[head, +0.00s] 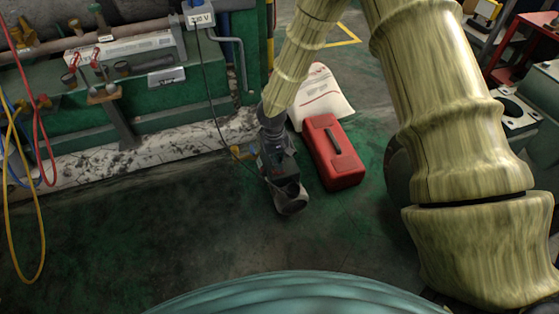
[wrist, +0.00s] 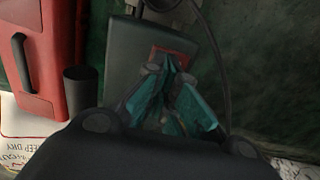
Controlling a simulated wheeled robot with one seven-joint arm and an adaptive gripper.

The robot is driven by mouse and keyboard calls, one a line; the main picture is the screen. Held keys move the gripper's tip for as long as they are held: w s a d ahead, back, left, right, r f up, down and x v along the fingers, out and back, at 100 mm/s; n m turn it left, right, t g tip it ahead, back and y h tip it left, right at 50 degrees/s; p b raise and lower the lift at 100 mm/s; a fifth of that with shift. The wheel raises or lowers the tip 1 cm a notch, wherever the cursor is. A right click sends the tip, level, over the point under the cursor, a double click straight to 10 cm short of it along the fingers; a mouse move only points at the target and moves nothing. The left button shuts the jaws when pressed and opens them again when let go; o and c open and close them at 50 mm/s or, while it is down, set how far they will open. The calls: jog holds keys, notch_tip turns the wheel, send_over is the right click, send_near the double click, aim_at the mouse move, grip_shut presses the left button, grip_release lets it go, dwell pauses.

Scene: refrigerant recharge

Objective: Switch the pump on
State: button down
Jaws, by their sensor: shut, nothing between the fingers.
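The pump is a dark grey machine on the green floor, with its rounded metal end (head: 290,197) showing in the head view just below my wrist. In the wrist view its grey housing (wrist: 135,50) carries a red switch patch (wrist: 172,54). My gripper (wrist: 171,68) is shut and empty, with its teal fingertips together right at the lower edge of the red patch. I cannot tell whether they touch it. The fingers cover part of the switch, so its position cannot be read. In the head view my wrist hides much of the pump.
A red case (head: 333,152) lies close to the right of the pump, with a white printed bag (head: 322,94) behind it. A dark cable (head: 212,100) runs down from the 230 V socket box (head: 199,15). Yellow and red hoses (head: 38,235) hang at left. The floor in front is clear.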

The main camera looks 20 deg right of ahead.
jog(key=shift+a+r, duration=0.1)
jog(key=shift+a, duration=0.45)
jog(key=shift+r+p, duration=0.1)
jog(key=shift+p, duration=0.2)
jog(key=shift+d+r+p, duration=0.1)
jog(key=shift+r+p, duration=0.75)
jog(key=shift+p, duration=0.1)
notch_tip(320, 180, up, 2)
jog(key=shift+d+r+p, duration=0.1)
jog(key=shift+d+p, duration=0.05)
jog(key=shift+p, duration=1.05)
notch_tip(320, 180, up, 10)
jog(key=d+p, duration=0.1)
jog(key=p, duration=0.3)
jog(key=shift+d, duration=0.2)
jog(key=shift+f, duration=0.2)
